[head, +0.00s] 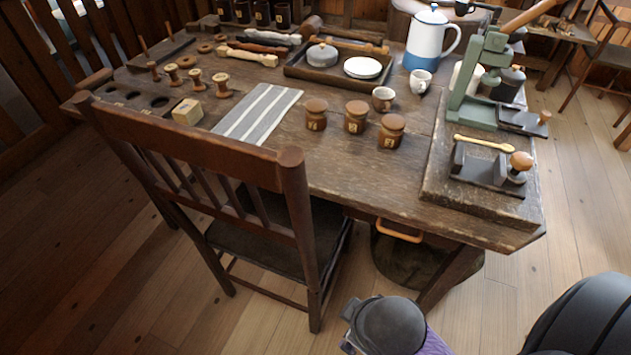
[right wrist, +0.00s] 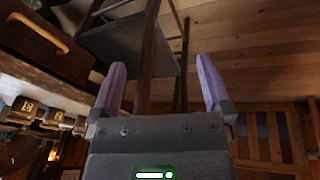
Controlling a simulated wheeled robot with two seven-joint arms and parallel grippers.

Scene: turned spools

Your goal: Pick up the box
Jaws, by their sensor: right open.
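A small pale wooden box (head: 187,112) sits on the left part of the wooden table, near its front edge and behind the chair's backrest. It is left of the striped cloth and apart from my arms. I cannot make it out in the right wrist view. My right gripper (right wrist: 160,75) has its two purple fingers spread wide with nothing between them. A part of my arm shows at the bottom of the head view, on the near side of the table. My left gripper is not in view.
The wooden chair (head: 190,152) stands before the box. A striped cloth (head: 257,112), lidded jars (head: 355,117) and turned spools (head: 221,84) surround it. A green press (head: 474,110) stands at the right. An orange handle (head: 399,236) shows under the table. Floor at lower left is clear.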

